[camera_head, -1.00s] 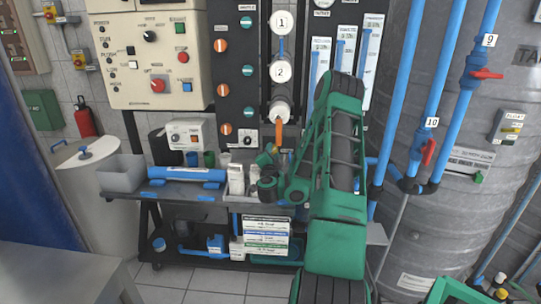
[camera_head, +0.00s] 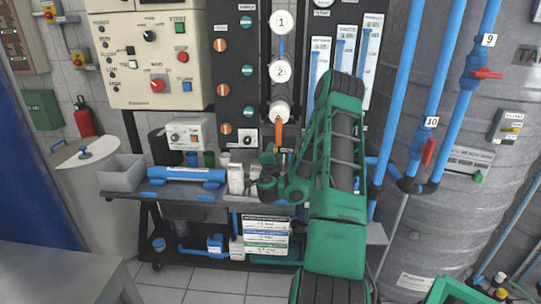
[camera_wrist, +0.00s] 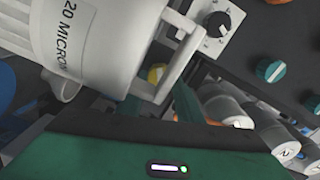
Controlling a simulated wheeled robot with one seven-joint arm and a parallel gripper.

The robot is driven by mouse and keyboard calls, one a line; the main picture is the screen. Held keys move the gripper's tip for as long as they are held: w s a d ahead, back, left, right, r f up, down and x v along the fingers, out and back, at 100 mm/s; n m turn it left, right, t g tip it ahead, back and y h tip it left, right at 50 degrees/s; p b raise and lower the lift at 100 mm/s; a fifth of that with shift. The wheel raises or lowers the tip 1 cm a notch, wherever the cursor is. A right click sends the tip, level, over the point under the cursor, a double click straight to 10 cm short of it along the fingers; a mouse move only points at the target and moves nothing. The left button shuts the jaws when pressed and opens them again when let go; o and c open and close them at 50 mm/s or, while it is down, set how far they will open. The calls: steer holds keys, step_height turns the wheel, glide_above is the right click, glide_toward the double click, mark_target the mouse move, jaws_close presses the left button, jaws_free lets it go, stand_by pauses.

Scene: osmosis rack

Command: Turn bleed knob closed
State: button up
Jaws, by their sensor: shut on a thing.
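A small yellow knob (camera_wrist: 157,73), which I take to be the bleed knob, shows in the wrist view behind the white handle of a large filter housing marked "20 MICRON" (camera_wrist: 95,40). My gripper (camera_wrist: 180,86) reaches in beside it, with a green finger at the knob's right. The gripper is shut on the knob, but the grasp itself is mostly hidden by the handle and finger. In the head view my gripper (camera_head: 276,157) is at the rack's middle, below an orange part (camera_head: 279,132), and the knob cannot be made out clearly.
A black selector dial (camera_wrist: 217,24) and a teal knob (camera_wrist: 270,70) are close by on panels. White numbered cylinders (camera_wrist: 282,148) lie to the right. A bench (camera_head: 130,191) carries a grey bin (camera_head: 121,173) and a blue cylinder (camera_head: 187,175). Blue pipes (camera_head: 401,90) stand right of my arm.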

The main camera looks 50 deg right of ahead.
steer(key=shift+w+a, duration=0.15)
steer(key=o, duration=1)
steer(key=shift+o, duration=0.2)
steer(key=v, duration=1)
steer(key=shift+s+a, duration=0.25)
steer(key=shift+s, duration=0.05)
